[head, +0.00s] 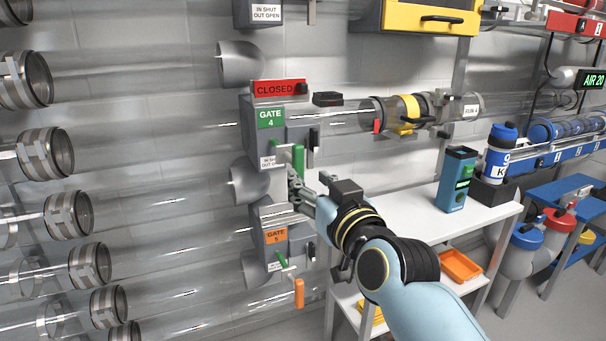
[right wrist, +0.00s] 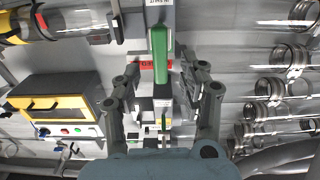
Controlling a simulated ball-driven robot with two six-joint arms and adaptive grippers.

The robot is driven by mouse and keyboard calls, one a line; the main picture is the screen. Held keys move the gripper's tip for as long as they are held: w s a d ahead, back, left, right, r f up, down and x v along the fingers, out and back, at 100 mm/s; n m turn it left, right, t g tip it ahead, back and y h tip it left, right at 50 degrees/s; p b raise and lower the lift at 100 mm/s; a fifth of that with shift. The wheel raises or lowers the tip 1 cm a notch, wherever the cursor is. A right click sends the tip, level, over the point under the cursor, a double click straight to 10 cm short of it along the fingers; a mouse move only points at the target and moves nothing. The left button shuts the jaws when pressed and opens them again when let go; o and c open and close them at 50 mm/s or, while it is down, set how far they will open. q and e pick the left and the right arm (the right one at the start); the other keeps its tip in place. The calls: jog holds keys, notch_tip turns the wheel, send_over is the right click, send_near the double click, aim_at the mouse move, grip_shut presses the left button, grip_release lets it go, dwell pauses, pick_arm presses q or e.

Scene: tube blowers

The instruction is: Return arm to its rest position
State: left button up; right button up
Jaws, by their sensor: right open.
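My right gripper (head: 298,190) is at the end of my pale blue arm, just below the green handle (head: 298,160) of gate 4 (head: 271,118). In the right wrist view, the fingers of the right gripper (right wrist: 155,88) are spread wide. The green handle (right wrist: 160,55) appears between and beyond them, with no finger seen closed on it. A red CLOSED sign (head: 279,88) sits on top of gate 4. I cannot tell whether a fingertip touches the gate. My left gripper is not in view.
Gate 5 (head: 277,236), with an orange handle (head: 299,293), is just below the gripper. Clear tubes (head: 150,200) run along the wall to the left. A white bench (head: 400,203) with a blue device (head: 457,180) and a bottle (head: 500,150) stands at the right.

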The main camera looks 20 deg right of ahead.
jog(key=shift+s, duration=0.4)
jog(key=s+d+f+g, duration=0.1)
jog(key=s+f+g, duration=0.3)
jog(key=f, duration=0.8)
jog(key=s+d+f+n+g, duration=0.1)
jog(key=s+f+g, duration=0.1)
jog(key=s+f, duration=0.75)
jog(key=s+d+f+g, duration=0.1)
jog(key=s+f+g, duration=0.15)
jog(key=f, duration=1.25)
jog(key=s+d+f+g, duration=0.2)
jog(key=s+f, duration=0.4)
jog(key=s, duration=0.6)
jog(key=s+d+f+g+h, duration=0.1)
jog(key=s+d+f+g, duration=0.2)
jog(key=s, duration=1)
jog(key=s+d+f+m+g, duration=0.1)
jog(key=s+d+f+g, duration=0.2)
jog(key=s+f, duration=0.6)
jog(key=s+g, duration=0.1)
jog(key=s, duration=0.2)
jog(key=shift+s+d+f, duration=0.15)
jog(key=shift+s+f, duration=0.1)
jog(key=shift+s, duration=0.15)
